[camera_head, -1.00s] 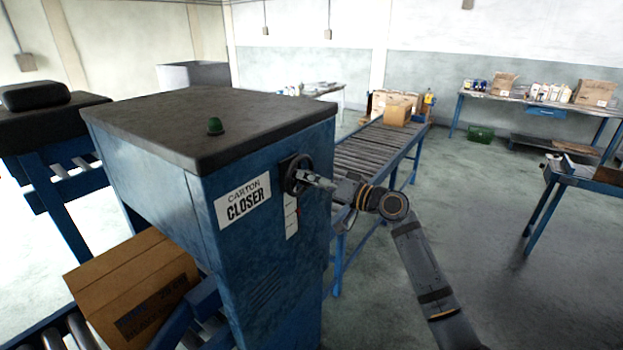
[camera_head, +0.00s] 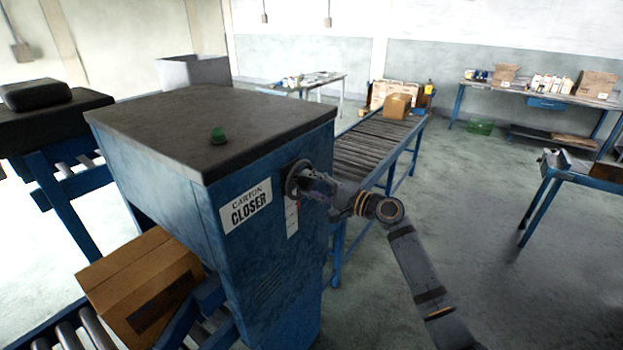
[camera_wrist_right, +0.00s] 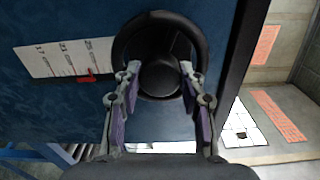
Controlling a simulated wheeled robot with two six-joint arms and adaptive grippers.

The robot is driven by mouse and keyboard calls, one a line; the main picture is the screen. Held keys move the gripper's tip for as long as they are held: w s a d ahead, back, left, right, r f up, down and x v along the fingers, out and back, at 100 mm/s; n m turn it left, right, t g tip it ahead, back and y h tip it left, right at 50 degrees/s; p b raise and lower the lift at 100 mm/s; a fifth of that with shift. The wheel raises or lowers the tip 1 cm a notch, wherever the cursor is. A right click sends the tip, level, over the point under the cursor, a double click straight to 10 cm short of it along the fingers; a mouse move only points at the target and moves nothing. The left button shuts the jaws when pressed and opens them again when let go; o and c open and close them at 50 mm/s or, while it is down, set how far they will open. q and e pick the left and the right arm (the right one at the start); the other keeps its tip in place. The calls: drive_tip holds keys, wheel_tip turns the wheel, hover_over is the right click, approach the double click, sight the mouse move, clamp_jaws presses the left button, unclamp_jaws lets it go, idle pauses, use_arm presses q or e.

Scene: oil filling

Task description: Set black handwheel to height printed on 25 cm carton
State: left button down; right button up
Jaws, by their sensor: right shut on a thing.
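The black handwheel (camera_head: 297,178) is on the side of the blue carton closer (camera_head: 240,250). In the right wrist view the handwheel (camera_wrist_right: 158,55) fills the top middle, with its hub between the fingers. My right gripper (camera_wrist_right: 159,70) is shut on the handwheel; in the head view my right gripper (camera_head: 312,183) covers part of it. A white scale (camera_wrist_right: 68,58) with printed marks and a red pointer (camera_wrist_right: 87,78) is beside the wheel. A brown carton (camera_head: 145,285) sits tilted in the picture at the machine's infeed; its print is too dark to read. My left gripper is out of view.
Benches stand at the back and right. The floor to the right is open.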

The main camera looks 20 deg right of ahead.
drive_tip(key=m+p, duration=0.2)
drive_tip(key=m, duration=0.1)
drive_tip(key=shift+r+m, duration=0.1)
drive_tip(key=shift+m, duration=0.2)
drive_tip(key=shift+m+p, duration=0.5)
drive_tip(key=shift+m, duration=0.1)
drive_tip(key=shift+f, duration=0.2)
drive_tip(key=o, duration=1.1)
drive_tip(key=shift+o, duration=0.2)
drive_tip(key=shift+s+d, duration=0.2)
drive_tip(key=v, duration=1.1)
drive_tip(key=shift+s, duration=0.15)
